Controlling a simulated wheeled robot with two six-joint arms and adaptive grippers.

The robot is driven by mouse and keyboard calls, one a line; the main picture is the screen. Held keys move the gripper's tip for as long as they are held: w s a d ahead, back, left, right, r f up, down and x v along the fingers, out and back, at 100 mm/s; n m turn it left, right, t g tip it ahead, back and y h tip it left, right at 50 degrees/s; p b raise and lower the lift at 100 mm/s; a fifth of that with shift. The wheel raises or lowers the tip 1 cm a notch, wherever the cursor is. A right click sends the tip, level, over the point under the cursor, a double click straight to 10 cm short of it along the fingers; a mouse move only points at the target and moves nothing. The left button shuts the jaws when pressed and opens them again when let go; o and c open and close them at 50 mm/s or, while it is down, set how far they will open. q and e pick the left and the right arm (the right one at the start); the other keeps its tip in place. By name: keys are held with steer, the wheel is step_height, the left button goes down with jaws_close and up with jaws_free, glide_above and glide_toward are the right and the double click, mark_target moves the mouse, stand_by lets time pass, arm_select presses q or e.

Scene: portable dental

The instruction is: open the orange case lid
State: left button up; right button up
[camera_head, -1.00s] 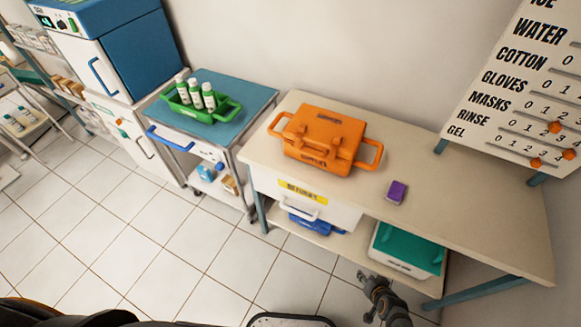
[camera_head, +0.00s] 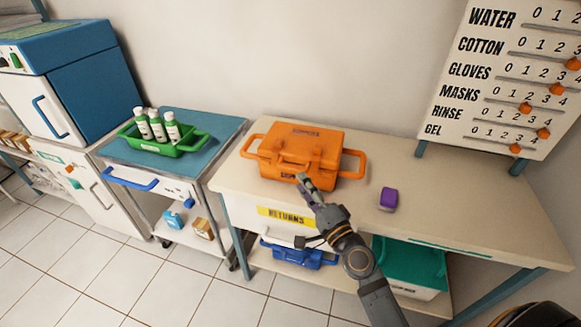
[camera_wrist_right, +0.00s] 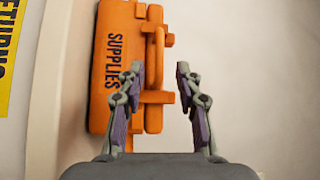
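The orange case (camera_head: 318,143) sits shut on the beige table, with a loop handle on each side and a handle and latches on its front. In the right wrist view, its front shows the word SUPPLIES on orange (camera_wrist_right: 105,70). My right gripper (camera_head: 306,180) is at the front of the case, near the front handle. In the right wrist view, my right gripper (camera_wrist_right: 158,70) is open, its fingers apart, with the handle and latch parts showing beyond and between them. I cannot tell whether it touches the case. My left gripper is not in view.
A purple block (camera_head: 388,198) lies on the table (camera_head: 460,200) right of the case. A drawer labelled RETURNS (camera_head: 285,216) is below the table front. A trolley with a green bottle carrier (camera_head: 185,148) stands to the left. A counter board (camera_head: 500,80) stands behind right.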

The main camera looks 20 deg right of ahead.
mark_target(292, 169)
steer(key=p+x, duration=0.1)
steer(key=x, duration=0.6)
jaws_close()
